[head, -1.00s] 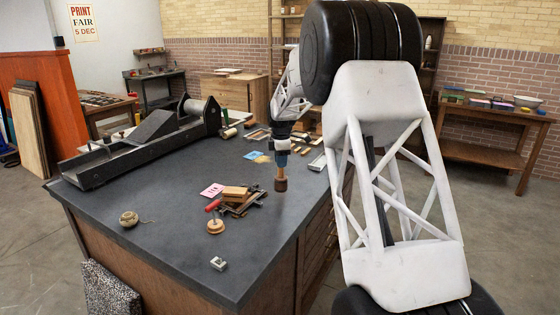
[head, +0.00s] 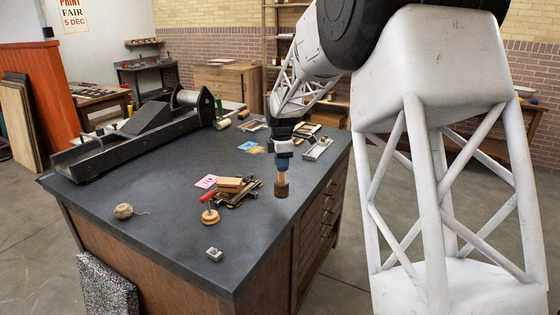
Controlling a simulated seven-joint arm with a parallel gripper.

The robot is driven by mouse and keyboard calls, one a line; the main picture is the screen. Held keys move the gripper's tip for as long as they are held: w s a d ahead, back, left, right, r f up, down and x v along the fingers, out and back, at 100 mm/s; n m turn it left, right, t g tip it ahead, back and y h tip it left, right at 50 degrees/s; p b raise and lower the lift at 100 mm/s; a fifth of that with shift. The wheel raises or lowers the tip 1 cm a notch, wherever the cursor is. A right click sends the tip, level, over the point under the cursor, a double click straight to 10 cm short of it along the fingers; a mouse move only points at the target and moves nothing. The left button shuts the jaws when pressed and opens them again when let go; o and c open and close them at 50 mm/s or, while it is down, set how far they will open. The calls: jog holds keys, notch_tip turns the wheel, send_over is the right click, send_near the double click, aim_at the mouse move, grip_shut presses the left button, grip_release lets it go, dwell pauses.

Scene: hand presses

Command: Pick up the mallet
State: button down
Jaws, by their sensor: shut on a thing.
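The mallet (head: 282,188) has a dark brown round head and a lighter handle. It hangs head down from my gripper (head: 283,163), near the right edge of the dark worktop (head: 150,240). My gripper is shut on the upper part of the handle, and its fingers hide that part. The mallet looks clear of the worktop, but the height of the gap is hard to judge.
A small metal block (head: 214,254) and a twine ball (head: 123,211) are nearer. A long press (head: 130,135) fills the back left.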

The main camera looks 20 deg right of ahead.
jog(key=shift+s, duration=0.4)
jog(key=shift+a+r, duration=0.1)
dwell(0.4)
jog(key=shift+w+a+r, duration=0.15)
jog(key=shift+w+a, duration=0.15)
jog(key=shift+w, duration=0.1)
jog(key=w+a+r, duration=0.3)
jog(key=w+a, duration=0.3)
jog(key=a, duration=0.2)
jog(key=w+a+r, duration=0.3)
jog(key=w+a, duration=0.3)
jog(key=a, duration=0.2)
jog(key=shift+w+r, duration=0.15)
jog(key=shift+w, duration=0.15)
jog(key=shift+f, duration=1.4)
